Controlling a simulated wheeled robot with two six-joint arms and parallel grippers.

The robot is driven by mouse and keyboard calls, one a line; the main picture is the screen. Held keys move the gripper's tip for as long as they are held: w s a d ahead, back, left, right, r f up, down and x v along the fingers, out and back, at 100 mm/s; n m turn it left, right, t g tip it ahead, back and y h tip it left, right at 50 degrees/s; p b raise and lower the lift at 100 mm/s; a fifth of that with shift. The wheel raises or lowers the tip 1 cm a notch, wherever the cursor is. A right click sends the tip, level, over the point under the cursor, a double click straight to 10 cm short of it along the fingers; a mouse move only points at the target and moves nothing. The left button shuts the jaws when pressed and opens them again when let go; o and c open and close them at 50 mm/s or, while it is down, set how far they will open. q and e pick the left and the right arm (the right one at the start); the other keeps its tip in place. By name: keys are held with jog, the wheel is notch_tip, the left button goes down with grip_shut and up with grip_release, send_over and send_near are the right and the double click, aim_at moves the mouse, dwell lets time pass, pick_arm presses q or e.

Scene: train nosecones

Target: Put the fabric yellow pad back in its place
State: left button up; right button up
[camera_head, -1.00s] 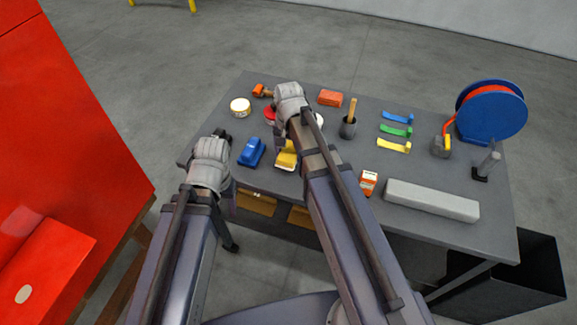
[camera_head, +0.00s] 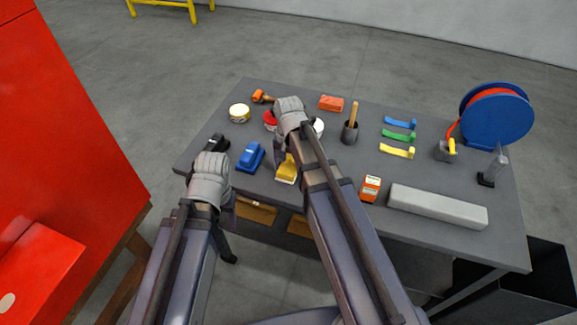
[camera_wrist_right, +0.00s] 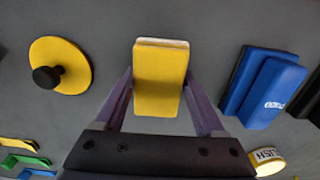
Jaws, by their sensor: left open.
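The yellow pad (camera_wrist_right: 159,80), a block with a pale edge, sits between the two purple fingertips of my right gripper (camera_wrist_right: 159,76). The fingers lie close along its sides and it appears held. In the head view the yellow pad (camera_head: 287,170) shows beside my right arm, which hides part of it; its height above the table is unclear. My left gripper (camera_head: 230,206) is open at the table's near left edge, its fingers mostly hidden behind its wrist.
On the grey table, a blue block (camera_head: 250,157) lies left of the pad. A round yellow disc with a black knob (camera_wrist_right: 61,66) lies on its other side.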

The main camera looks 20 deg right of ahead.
aim_at(289, 165)
jog(key=o, duration=0.4)
jog(key=shift+r, duration=0.2)
notch_tip(289, 165, up, 12)
jog(key=p, duration=1.2)
jog(key=s+a+n, duration=0.3)
jog(key=s, duration=0.1)
jog(key=s+a+n, duration=0.4)
jog(key=s, duration=0.1)
jog(key=s+a+n+h, duration=0.1)
jog(key=s+a+n, duration=0.2)
jog(key=s, duration=0.2)
jog(key=shift+s+a+n, duration=0.1)
jog(key=shift+a+n, duration=0.1)
jog(key=shift+n, duration=0.1)
